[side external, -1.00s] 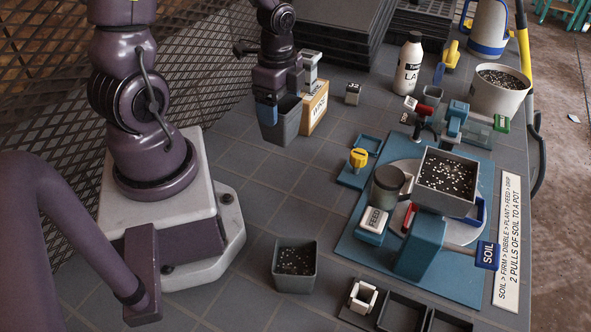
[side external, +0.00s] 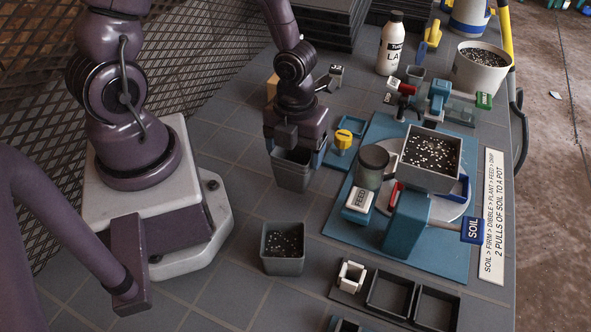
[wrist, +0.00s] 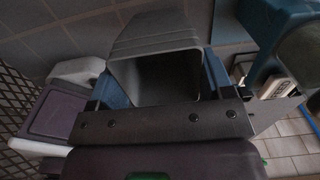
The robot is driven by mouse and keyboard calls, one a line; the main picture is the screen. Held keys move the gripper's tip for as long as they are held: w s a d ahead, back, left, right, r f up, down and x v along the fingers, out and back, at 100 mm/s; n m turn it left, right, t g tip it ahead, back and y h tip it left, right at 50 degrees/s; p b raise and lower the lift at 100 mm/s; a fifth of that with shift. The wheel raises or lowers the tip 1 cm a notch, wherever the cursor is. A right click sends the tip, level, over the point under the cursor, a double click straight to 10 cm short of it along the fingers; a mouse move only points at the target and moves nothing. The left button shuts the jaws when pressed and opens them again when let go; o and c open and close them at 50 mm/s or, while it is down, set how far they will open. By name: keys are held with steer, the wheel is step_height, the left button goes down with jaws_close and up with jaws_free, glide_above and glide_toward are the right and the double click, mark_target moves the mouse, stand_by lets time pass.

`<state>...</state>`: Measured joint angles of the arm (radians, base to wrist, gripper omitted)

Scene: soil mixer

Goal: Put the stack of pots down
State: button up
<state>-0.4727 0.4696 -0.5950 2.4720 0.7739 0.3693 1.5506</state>
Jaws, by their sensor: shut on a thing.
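The stack of pots (side external: 291,172) is grey, square and nested, and hangs upright under my gripper (side external: 294,152) in the side external view. My gripper is shut on the stack near its rim. In the wrist view the stack (wrist: 155,45) shows its ribbed rims and dark empty inside, between the blue fingers of my gripper (wrist: 160,88). The bottom of the stack looks close to the grey tiled table, but I cannot tell whether it touches.
A soil-filled pot (side external: 283,252) stands in front on the table. The blue mixer base (side external: 340,225) with its FEED button (side external: 359,200) and soil hopper (side external: 431,155) is at the right. Dark trays (side external: 388,295) lie at the front right. Tiles left of the stack are clear.

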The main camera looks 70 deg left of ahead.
steer(key=shift+f, duration=2.2)
steer(key=shift+f, duration=0.1)
steer(key=o, duration=0.9)
